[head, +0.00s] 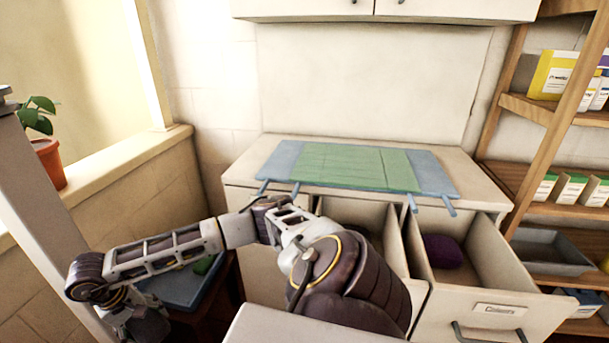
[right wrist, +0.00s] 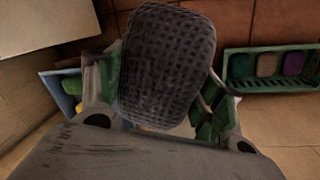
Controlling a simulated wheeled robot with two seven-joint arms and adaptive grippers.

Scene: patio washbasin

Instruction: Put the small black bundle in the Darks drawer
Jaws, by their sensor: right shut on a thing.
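The small black bundle (right wrist: 166,68), dark with a knitted texture, fills the middle of the right wrist view. My right gripper (right wrist: 162,88) is shut on it, with a finger at either side. In the head view my right arm reaches across to the lower left, and its hand end is dark and partly cut off by the bottom edge. The right drawer (head: 500,285) is open, is labelled Colours and holds a purple bundle (head: 442,250). The middle drawer (head: 395,243) is also open; my arm hides its front and any label. My left gripper is not in view.
A blue tray (head: 172,291) with a green item sits on a brown stand at lower left. Green and blue mats (head: 350,165) cover the counter. Shelves with boxes (head: 555,75) stand at right. A green rack (right wrist: 262,87) with coloured patches shows in the right wrist view.

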